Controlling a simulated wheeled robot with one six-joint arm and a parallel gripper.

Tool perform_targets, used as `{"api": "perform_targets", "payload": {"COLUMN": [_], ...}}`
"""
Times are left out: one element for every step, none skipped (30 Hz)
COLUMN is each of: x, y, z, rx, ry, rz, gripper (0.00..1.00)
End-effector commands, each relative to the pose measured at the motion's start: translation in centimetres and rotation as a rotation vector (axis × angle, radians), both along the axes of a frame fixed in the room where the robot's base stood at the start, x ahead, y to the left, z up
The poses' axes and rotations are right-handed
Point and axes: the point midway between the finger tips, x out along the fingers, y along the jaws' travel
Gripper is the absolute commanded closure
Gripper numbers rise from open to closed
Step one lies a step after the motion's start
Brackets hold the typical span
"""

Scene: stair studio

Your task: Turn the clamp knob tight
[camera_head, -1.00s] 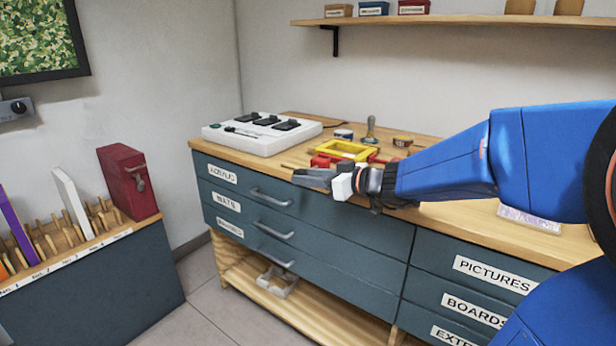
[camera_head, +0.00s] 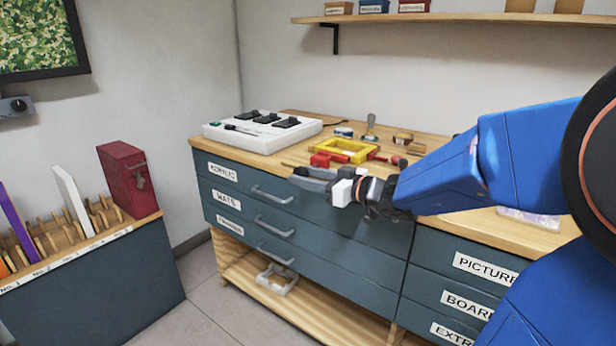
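A yellow frame (camera_head: 357,155) lies on the wooden bench top, with a red block-like part (camera_head: 322,160) at its near left. A red piece (camera_head: 374,151) with a dark rounded end (camera_head: 398,161) sits at the frame's right. These look like the clamp parts, but I cannot tell which one is the knob. My gripper (camera_head: 308,180) comes in from the right and points left, in front of the bench's front edge and just below the red part in the picture. It seems apart from the clamp. The fingers are seen side-on, so their opening is unclear.
A white box with black switches (camera_head: 262,132) stands on the bench's left end. Small tins (camera_head: 343,132) and a brush-like tool (camera_head: 371,124) are behind the clamp. Drawers with grey handles (camera_head: 272,193) face me. A dark red box (camera_head: 128,178) stands at the left.

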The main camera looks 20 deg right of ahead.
Motion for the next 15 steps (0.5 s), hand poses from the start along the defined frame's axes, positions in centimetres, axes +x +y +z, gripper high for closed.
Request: {"api": "perform_targets", "payload": {"x": [0.02,0.04,0.06,0.07,0.08,0.10,0.11,0.12,0.13,0.14,0.15,0.16,0.17,0.18,0.18], "y": [0.01,-0.01,-0.04,-0.06,-0.07,-0.10,-0.12,-0.13,-0.15,-0.17,-0.17,-0.19,-0.20,-0.21,-0.21], "z": [0.02,0.04,0.05,0.06,0.06,0.07,0.08,0.09,0.09,0.10,0.10,0.11,0.11,0.11,0.11], "rx": [0.000,0.000,0.001,0.000,0.000,0.000,0.000,0.000,0.000,0.000,0.000,0.000,0.000,0.000,0.000], "ry": [0.000,0.000,-0.001,-0.001,-0.001,-0.001,-0.001,-0.001,-0.001,-0.001,-0.001,-0.001,-0.001,-0.001,-0.001], "rz": [0.001,0.000,-0.001,-0.002,-0.002,-0.003,-0.003,-0.004,-0.004,-0.004,-0.005,-0.005,-0.005,-0.006,-0.006], "gripper": [0.62,0.62,0.62,0.62,0.62,0.62,0.62,0.62,0.62,0.62,0.62,0.62,0.62,0.62,0.62]}}
